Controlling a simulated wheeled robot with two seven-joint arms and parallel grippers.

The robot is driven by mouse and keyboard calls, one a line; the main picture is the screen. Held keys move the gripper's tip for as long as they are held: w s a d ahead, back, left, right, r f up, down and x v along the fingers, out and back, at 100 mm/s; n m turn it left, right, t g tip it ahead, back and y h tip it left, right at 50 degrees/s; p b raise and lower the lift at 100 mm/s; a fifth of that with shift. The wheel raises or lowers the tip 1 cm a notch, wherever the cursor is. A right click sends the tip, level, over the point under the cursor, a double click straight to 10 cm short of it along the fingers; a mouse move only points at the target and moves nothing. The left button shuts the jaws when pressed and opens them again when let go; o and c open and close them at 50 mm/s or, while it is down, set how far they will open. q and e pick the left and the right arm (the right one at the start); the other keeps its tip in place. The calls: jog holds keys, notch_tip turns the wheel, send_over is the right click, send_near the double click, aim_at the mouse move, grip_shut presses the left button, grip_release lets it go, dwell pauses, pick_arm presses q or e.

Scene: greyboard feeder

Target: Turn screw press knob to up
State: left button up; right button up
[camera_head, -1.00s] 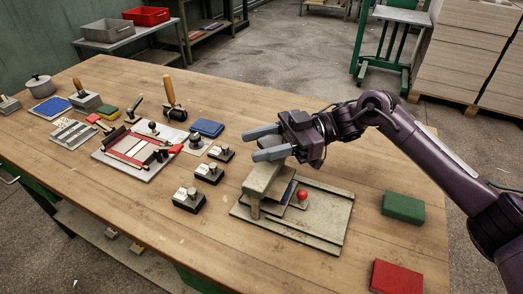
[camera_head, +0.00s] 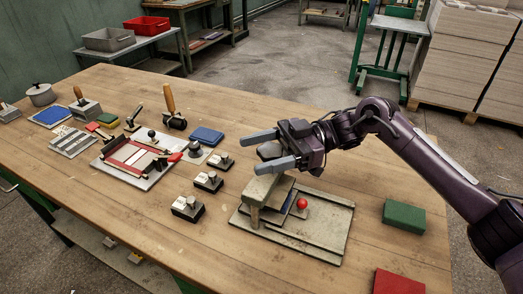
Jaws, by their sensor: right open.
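The press (camera_head: 262,190), a grey-green bridge-shaped block, stands on a flat grooved base plate (camera_head: 335,222) near the middle of the table. A red ball (camera_head: 302,203) sits on the base to the right of the block. My right gripper (camera_head: 251,154) is open above the press, fingers pointing left. A dark grey rounded part (camera_head: 269,151) shows between its fingers. It may be the press knob, but I cannot tell for sure, nor whether the fingers touch it. The gripper hides part of the press top. My left gripper is not in view.
Several small black stamps (camera_head: 188,207) stand left of the press. A tray with red bars (camera_head: 130,160) lies farther left. A green block (camera_head: 404,216) and a red block (camera_head: 398,282) lie to the right. Bare wood lies at the front of the table (camera_head: 200,250).

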aim_at(282, 147)
jog(key=shift+w+d+f, duration=0.1)
jog(key=shift+w+d, duration=0.1)
jog(key=shift+d, duration=0.2)
jog(key=b+v, duration=0.2)
jog(key=v, duration=0.4)
jog(key=shift+w+d, duration=0.1)
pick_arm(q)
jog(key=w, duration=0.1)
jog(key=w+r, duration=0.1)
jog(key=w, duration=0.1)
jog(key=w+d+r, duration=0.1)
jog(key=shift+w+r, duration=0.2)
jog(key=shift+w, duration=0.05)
pick_arm(e)
jog(key=shift+w+d, duration=0.1)
jog(key=shift+d, duration=0.25)
